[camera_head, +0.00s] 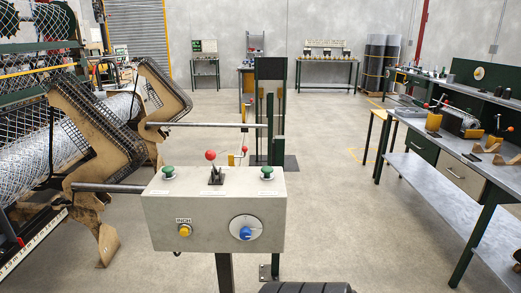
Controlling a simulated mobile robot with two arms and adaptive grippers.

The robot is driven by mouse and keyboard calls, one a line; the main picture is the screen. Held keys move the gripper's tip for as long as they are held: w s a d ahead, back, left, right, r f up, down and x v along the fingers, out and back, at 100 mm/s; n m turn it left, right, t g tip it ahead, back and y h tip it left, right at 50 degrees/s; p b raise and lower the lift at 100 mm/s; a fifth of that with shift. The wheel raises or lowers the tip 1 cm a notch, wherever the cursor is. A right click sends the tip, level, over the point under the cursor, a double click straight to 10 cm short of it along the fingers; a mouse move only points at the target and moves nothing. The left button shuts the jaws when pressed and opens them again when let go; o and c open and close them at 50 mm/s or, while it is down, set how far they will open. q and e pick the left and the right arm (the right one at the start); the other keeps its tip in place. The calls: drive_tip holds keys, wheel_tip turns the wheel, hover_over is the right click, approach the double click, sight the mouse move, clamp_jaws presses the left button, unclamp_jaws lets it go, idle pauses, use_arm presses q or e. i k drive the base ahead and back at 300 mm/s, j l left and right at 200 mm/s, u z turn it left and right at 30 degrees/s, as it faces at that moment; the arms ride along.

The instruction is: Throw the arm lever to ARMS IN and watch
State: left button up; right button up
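A grey control box (160,222) stands on a post in front of me. A lever with a red ball knob (210,155) rises from a dark base on its top. It stands roughly upright, and I cannot read its position label. A green mushroom button (168,171) is left of it and another green button (266,171) is right of it. The front has a yellow button (184,230) and a dial with a blue knob (246,233). Large tan arms (100,140) stand at the weaving machine, left of the box. Neither of my grippers is in view.
The weaver with chainlink mesh (25,165) fills the left side. Two horizontal grey rods (200,125) reach from the tan arms toward the box area. A dark green post (270,110) stands behind the box. A workbench (450,150) is at right. Open floor lies between.

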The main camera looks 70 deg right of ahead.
sight(210, 155)
drive_tip(key=z, duration=1.95)
drive_tip(key=l, duration=0.1)
